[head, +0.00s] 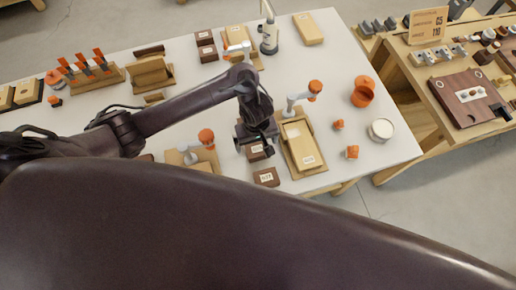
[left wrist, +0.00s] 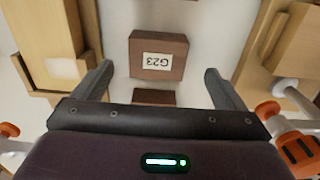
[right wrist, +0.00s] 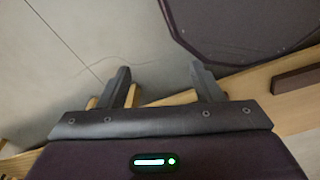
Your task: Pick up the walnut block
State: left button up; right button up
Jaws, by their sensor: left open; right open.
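Several dark brown walnut blocks with white labels show. One walnut block (head: 267,177) lies near the table's front edge. Another (head: 256,152) lies just behind it, partly hidden by my left gripper (head: 258,143). In the left wrist view a block labelled G23 (left wrist: 158,55) lies upside down in the picture, between and beyond the open fingers. A second dark block (left wrist: 154,97) shows partly behind the gripper body. My left gripper is open and empty above the blocks. My right gripper (right wrist: 160,72) is open and empty, over floor and a wooden edge; the head view does not show it.
A wooden fixture with an orange-knobbed clamp (head: 302,145) stands right of the blocks, another clamp (head: 206,138) left. Two more dark blocks (head: 207,52) lie farther back. Orange pieces (head: 338,125) and a round white-topped container (head: 381,129) stand at right.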

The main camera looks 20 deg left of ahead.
aim_at(257, 149)
pick_arm(q)
jog(key=shift+s+f, duration=0.1)
jog(key=shift+f, duration=0.45)
jog(key=f, duration=0.3)
jog(key=shift+w+b, duration=0.25)
jog(key=shift+b, duration=0.05)
jog(key=shift+f, duration=0.65)
jog(key=c, duration=1.1)
pick_arm(e)
jog(key=shift+s+f, duration=0.3)
jog(key=shift+f, duration=0.35)
